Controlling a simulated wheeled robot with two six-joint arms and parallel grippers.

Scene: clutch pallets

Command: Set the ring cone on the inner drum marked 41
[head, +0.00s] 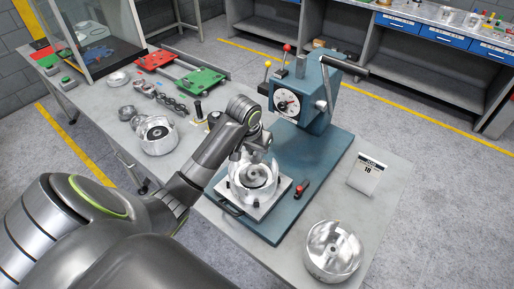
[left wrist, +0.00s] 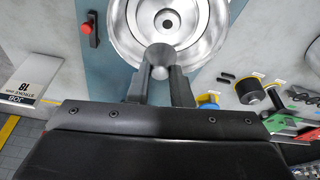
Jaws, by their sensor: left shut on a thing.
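My left gripper (head: 250,154) is over the silver drum (head: 250,192) standing on the square plate of the blue press. In the left wrist view my left gripper (left wrist: 160,72) is shut on a small grey round-ended piece (left wrist: 158,54); I cannot tell whether this is part of the ring cone. Behind it shows the drum (left wrist: 204,22), with a ring and dark centre hole inside. The fingers hide part of its near rim, and I cannot tell whether the held piece touches it. No marking 41 is readable on any drum. My right gripper is not in view.
The blue press (head: 318,95) with dial and levers stands just behind. Another silver drum (head: 333,252) is at the front right, and a further drum (head: 158,146) is left. A job card (head: 367,175) reads 18. A red-topped switch (head: 301,189) sits beside the plate.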

